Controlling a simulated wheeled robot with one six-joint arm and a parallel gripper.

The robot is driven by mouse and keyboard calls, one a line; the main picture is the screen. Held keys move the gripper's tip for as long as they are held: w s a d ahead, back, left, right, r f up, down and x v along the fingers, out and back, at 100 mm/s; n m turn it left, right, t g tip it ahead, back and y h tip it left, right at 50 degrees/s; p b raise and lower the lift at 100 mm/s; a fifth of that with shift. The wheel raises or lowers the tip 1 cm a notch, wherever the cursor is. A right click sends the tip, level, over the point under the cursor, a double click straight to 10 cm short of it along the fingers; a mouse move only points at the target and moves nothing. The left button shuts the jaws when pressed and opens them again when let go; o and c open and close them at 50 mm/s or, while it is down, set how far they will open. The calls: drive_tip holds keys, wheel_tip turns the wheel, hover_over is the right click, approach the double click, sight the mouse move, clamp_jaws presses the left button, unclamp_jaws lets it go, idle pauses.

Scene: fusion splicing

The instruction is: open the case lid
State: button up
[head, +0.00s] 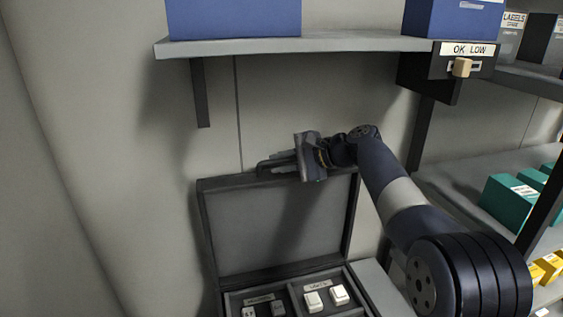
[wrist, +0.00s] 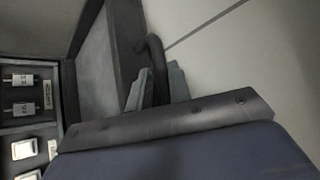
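The case lid (head: 280,222) stands raised, about upright, behind the case base (head: 226,298). Its grey inner face shows, and it also shows in the wrist view (wrist: 102,70). A dark handle (head: 262,167) sticks up from the lid's top edge. My gripper (head: 284,163) is at this handle. In the wrist view my gripper (wrist: 158,88) has a grey finger on either side of the handle (wrist: 154,52) and appears closed on it. The inner finger surfaces are partly hidden.
The case base holds small white blocks (head: 326,297) and labelled parts in compartments. A grey shelf (head: 330,44) with blue boxes (head: 235,18) overhangs the lid. A dark OK/LOW box (head: 444,76) hangs at its right. The wall is close behind the lid.

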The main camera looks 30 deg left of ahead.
drive_tip(key=b+v, duration=0.2)
drive_tip(key=v, duration=0.8)
drive_tip(key=shift+d+r+b, duration=0.2)
drive_tip(key=shift+d+b, duration=0.15)
drive_tip(key=shift+b, duration=0.05)
drive_tip(key=shift+p+x, duration=1.05)
drive_tip(key=shift+x, duration=3.1)
